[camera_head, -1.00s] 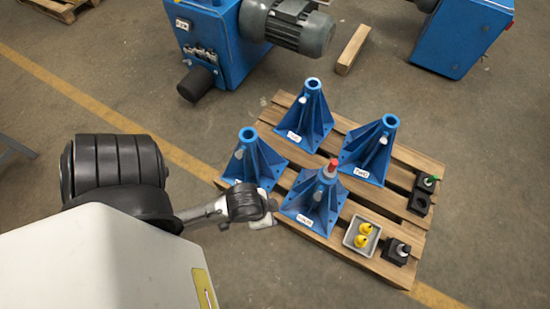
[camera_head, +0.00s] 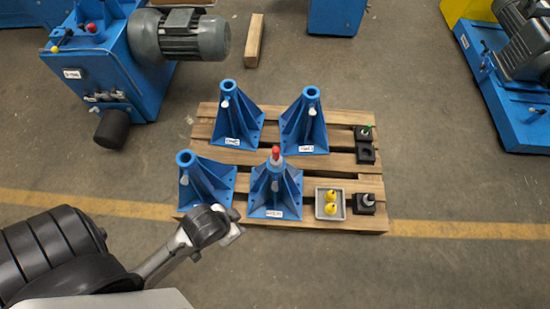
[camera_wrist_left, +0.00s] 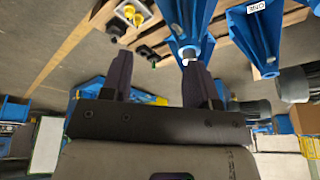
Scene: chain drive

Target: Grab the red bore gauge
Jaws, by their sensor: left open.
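The red bore gauge (camera_head: 275,153) stands upright in the top of the front middle blue stand (camera_head: 277,200); its red end and a grey collar show. My left gripper (camera_head: 236,236) is at the pallet's front edge, in front of and left of that stand, apart from the gauge. In the wrist view, the open left gripper (camera_wrist_left: 157,80) has its two dark fingers spread with nothing between them. A blue stand (camera_wrist_left: 182,22) with a pale peg shows beyond the fingers there; I cannot make out the red gauge in that view. My right gripper is not in view.
Three other blue stands (camera_head: 237,120) share the wooden pallet (camera_head: 345,163). A grey tray (camera_head: 319,213) with yellow parts and black blocks (camera_head: 365,157) lie on its right side. Blue machines (camera_head: 150,70) stand behind. The floor right of the pallet is clear.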

